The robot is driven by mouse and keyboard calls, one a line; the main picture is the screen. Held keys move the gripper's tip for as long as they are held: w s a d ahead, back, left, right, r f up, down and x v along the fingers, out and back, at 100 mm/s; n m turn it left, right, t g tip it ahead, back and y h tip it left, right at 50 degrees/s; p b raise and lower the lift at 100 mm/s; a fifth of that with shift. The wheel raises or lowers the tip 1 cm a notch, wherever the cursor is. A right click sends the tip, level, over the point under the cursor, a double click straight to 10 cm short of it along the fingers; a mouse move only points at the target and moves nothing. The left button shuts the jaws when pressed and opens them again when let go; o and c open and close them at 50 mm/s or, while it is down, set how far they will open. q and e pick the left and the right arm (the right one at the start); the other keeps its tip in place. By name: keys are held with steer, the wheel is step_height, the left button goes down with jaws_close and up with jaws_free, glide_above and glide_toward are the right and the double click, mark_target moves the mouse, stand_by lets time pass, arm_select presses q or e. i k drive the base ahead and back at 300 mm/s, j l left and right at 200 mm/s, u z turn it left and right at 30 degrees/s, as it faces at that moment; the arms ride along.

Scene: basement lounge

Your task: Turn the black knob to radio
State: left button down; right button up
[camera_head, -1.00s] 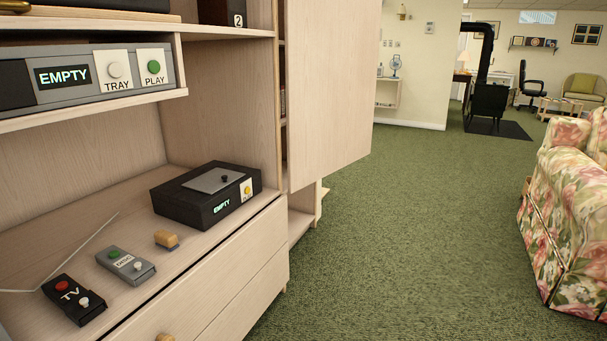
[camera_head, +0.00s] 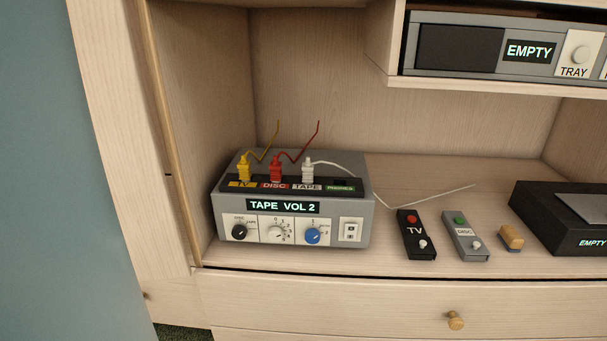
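The black knob (camera_head: 239,232) is on the left of the front panel of a grey amplifier box (camera_head: 292,256). The small labels around the knob are hard to read, and I cannot tell exactly where it points. To its right are a white knob (camera_head: 276,234), a blue knob (camera_head: 312,236) and a white switch (camera_head: 350,231). The box's display (camera_head: 282,206) reads "TAPE VOL 2". Yellow, red and white plugs sit in the sockets marked TV, DISC and TAPE on top. Neither of my grippers is in view.
A black TV remote (camera_head: 416,236), a grey DISC remote (camera_head: 465,238), a small tan block (camera_head: 510,236) and a black device reading EMPTY (camera_head: 561,224) lie to the right on the shelf. A disc player (camera_head: 460,48) sits above. A blue-grey surface (camera_head: 85,190) fills the left edge.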

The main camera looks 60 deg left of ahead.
mark_target(239, 233)
steer(key=u, duration=2.25)
